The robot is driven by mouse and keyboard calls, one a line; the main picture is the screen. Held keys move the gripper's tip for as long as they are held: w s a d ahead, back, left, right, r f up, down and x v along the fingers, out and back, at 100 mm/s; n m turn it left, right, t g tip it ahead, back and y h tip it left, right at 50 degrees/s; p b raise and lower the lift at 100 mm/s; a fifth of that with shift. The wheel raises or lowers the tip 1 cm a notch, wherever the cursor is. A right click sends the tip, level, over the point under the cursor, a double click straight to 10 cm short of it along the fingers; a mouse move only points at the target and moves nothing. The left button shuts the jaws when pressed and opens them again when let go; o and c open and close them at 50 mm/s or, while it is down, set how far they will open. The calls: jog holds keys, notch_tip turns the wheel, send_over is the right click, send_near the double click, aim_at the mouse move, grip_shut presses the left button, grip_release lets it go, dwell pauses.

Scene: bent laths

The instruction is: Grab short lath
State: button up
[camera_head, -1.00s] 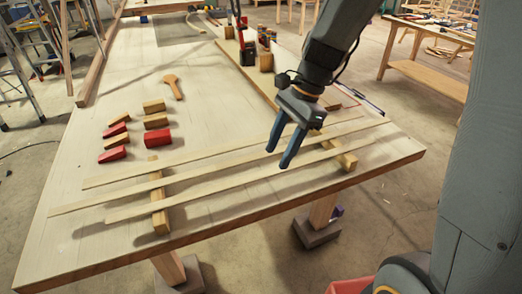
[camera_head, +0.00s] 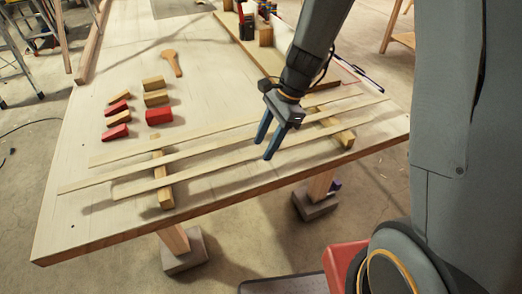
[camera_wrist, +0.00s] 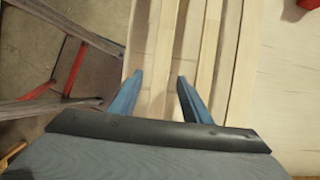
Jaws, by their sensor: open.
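Three thin pale laths lie side by side across two wooden blocks on the table. The middle lath (camera_head: 170,158) reaches farthest at both ends. The back lath (camera_head: 130,152) and the front lath (camera_head: 150,186) look shorter; I cannot tell which of these two is shortest. My gripper (camera_head: 262,150) is open and empty, pointing down at the front lath. In the wrist view, a pale lath (camera_wrist: 166,35) runs between the fingertips of my gripper (camera_wrist: 160,76). Other laths lie to the right of it. The height of the fingertips above the lath is unclear.
The support blocks are at the left (camera_head: 166,198) and right (camera_head: 344,137), under the laths. The table's front edge (camera_head: 230,211) is close to the laths.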

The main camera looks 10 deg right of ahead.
grip_shut()
jog(key=shift+r, duration=0.1)
